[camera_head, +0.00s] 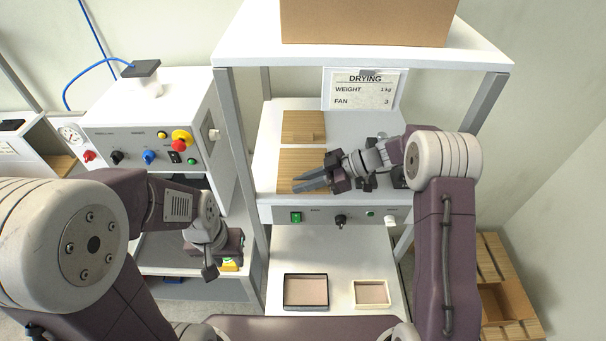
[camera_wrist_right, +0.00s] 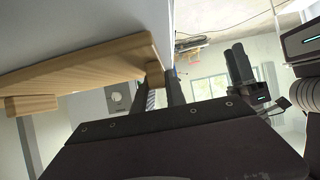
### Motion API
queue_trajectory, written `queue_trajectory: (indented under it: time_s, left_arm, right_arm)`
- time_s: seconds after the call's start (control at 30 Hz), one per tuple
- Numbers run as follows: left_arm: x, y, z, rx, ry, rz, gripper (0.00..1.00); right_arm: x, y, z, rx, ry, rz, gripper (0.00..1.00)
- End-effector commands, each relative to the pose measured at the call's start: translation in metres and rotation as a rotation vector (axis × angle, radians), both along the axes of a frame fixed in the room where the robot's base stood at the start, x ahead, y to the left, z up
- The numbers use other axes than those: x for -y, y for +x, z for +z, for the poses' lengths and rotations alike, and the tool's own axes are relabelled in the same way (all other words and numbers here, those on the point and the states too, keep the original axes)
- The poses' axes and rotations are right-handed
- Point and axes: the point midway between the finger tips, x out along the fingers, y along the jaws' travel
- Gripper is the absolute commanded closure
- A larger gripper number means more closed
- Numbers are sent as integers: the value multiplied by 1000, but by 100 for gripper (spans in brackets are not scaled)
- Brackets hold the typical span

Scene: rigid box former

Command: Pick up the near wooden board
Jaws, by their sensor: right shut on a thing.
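The near wooden board (camera_head: 290,160) is a light slatted board on the white drying shelf, partly covered by my right gripper. My right gripper (camera_head: 312,181) reaches in from the right over its near part. In the right wrist view the board (camera_wrist_right: 85,66) shows small wooden blocks on one face, and the fingers (camera_wrist_right: 164,92) are shut at the block by its end. I cannot tell whether the board is clear of the shelf. The far wooden board (camera_head: 303,126) lies behind it. My left gripper (camera_head: 210,270) hangs low at the left; its finger opening is unclear.
A cardboard box (camera_head: 368,22) sits on the top shelf above a DRYING sign (camera_head: 362,89). A rack post (camera_head: 487,100) stands at the right. Two shallow trays, dark (camera_head: 306,305) and cream (camera_head: 371,305), lie below. A control panel (camera_head: 150,145) stands left.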

Motion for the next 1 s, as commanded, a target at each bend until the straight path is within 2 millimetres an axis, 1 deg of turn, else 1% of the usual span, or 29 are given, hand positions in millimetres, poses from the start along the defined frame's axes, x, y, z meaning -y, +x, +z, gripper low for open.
queue_trajectory:
  time_s: [0.17, 0.27, 0.37, 0.6, 0.8, 0.9, 1.0]
  left_arm:
    - [0, 0, -7, 0, 0, 0, 64]
    - [0, 0, -17, 0, 0, 0, 64]
    - [0, 0, -31, 0, 0, 0, 64]
    - [0, 0, -59, 0, 0, 0, 64]
    - [0, 0, -76, 0, 0, 0, 64]
    - [0, 0, -78, 0, 0, 0, 64]
    - [0, 0, -80, 0, 0, 0, 64]
  right_arm:
    - [0, 1, 6, 5, 1, 1, 100]
    - [0, 1, 16, 7, 0, 2, 100]
    - [0, 1, 35, 11, 0, 1, 100]
    - [44, -32, 67, 6, -1, -6, 100]
    - [77, -58, 94, 5, -1, -4, 100]
    - [87, -65, 104, 5, 0, -2, 100]
    - [92, -70, 109, 2, 1, 0, 100]
